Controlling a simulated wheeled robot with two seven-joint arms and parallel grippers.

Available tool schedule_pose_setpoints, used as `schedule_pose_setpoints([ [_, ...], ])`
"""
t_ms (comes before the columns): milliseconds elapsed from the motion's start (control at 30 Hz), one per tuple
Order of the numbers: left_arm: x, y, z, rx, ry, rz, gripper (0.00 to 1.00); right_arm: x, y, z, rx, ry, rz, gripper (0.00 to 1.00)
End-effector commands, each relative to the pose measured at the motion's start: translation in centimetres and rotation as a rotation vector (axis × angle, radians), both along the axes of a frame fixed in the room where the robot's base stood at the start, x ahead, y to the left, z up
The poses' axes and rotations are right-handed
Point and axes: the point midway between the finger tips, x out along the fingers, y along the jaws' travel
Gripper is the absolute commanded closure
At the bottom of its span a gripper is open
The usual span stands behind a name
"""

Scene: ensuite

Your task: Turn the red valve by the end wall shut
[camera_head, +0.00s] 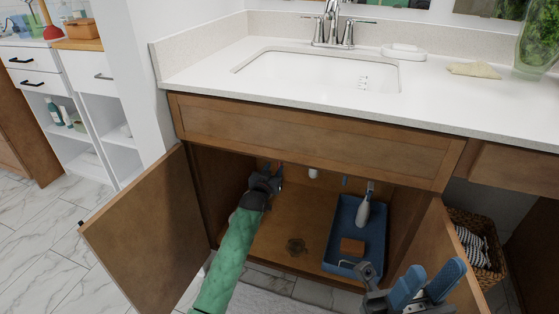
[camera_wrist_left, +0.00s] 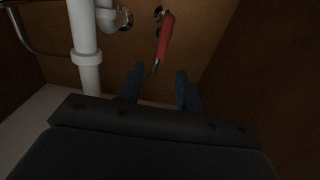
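The red valve (camera_wrist_left: 165,36) shows in the left wrist view as a red lever at a round fitting on the cabinet's wooden wall, slanting slightly downward. I cannot make it out in the head view. My left gripper (camera_head: 274,176) reaches into the open sink cabinet; in the left wrist view its fingers (camera_wrist_left: 159,72) are apart. The lever's lower end is just beyond and above the gap between the fingertips, with no contact visible. My right gripper (camera_head: 427,284) is outside the cabinet at the lower right, its blue fingers apart and empty.
White drain pipes (camera_wrist_left: 86,45) stand left of the valve. A blue tray (camera_head: 337,235) with a bottle (camera_head: 363,213) and a brown block (camera_head: 352,246) sits on the cabinet floor. Open doors (camera_head: 150,235) flank the opening. A basket (camera_head: 484,262) stands at right.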

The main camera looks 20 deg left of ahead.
Motion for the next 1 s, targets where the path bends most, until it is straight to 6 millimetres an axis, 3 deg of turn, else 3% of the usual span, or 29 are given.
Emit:
schedule_pose_setpoints([
  [500, 6.2, -0.2, -0.1, 0.000, 0.002, 0.000, 0.64, 0.1, 0.5, -0.9, 0.015, -0.009, 0.027, 0.64],
  [967, 7.1, -0.3, 0.0, 0.000, 0.003, -0.001, 0.64, 0.1, 0.6, -1.4, -0.008, -0.005, 0.028, 0.64],
  [1000, 7.1, -0.3, 0.0, 0.000, 0.003, -0.001, 0.72, 0.1, 0.6, -1.4, -0.007, -0.002, 0.028, 0.64],
])
